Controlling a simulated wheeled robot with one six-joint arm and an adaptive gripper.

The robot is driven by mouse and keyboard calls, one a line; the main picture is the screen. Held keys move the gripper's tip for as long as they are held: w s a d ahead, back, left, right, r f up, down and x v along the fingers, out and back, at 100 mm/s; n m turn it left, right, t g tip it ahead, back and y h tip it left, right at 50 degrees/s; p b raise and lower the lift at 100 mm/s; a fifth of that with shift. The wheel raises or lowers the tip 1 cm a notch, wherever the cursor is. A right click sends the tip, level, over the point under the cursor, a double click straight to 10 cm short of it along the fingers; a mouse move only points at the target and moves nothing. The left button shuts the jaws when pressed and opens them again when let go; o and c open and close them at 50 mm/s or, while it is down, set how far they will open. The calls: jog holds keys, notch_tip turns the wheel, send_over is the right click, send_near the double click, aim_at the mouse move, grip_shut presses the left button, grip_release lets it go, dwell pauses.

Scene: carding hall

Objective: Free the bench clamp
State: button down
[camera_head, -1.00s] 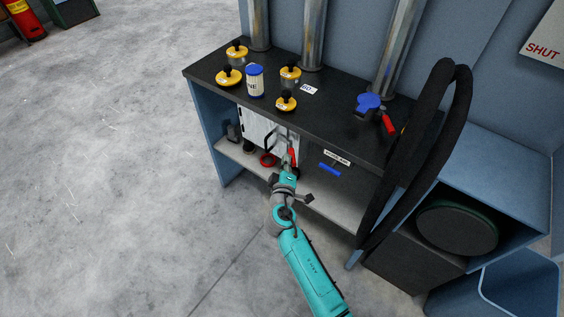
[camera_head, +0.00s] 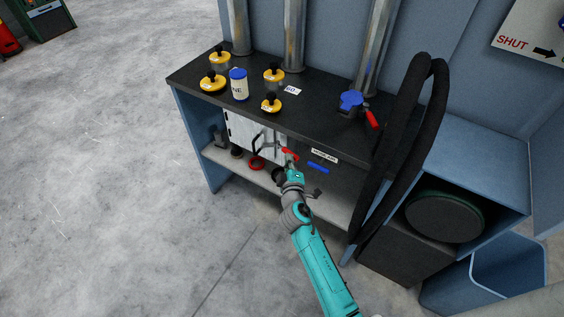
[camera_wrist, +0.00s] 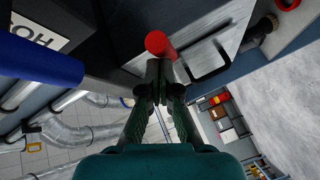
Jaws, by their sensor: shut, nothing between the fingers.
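A small clamp-like fitting with a red grip (camera_head: 290,154) and bare metal parts sits under the front edge of the dark bench (camera_head: 315,125), in front of a white panel. The red grip also shows end-on in the wrist view (camera_wrist: 159,43). I cannot tell whether the fitting still presses on anything. My gripper (camera_head: 289,166) is just below the red grip. In the wrist view my gripper (camera_wrist: 159,68) is shut and empty, its fingertips right by the grip; I cannot tell whether they touch it.
A blue bar handle (camera_head: 318,167) under a label is to the right. A blue fitting (camera_head: 352,101) with a red lever (camera_head: 372,118), yellow-based knobs (camera_head: 214,82) and a blue-lidded tin (camera_head: 239,84) are on top. Black hoses (camera_head: 411,130) hang at right. The floor at left is clear.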

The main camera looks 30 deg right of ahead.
jog(key=shift+w+d, duration=0.1)
jog(key=shift+d, duration=0.95)
jog(key=v, duration=1.2)
jog(key=shift+f, duration=0.15)
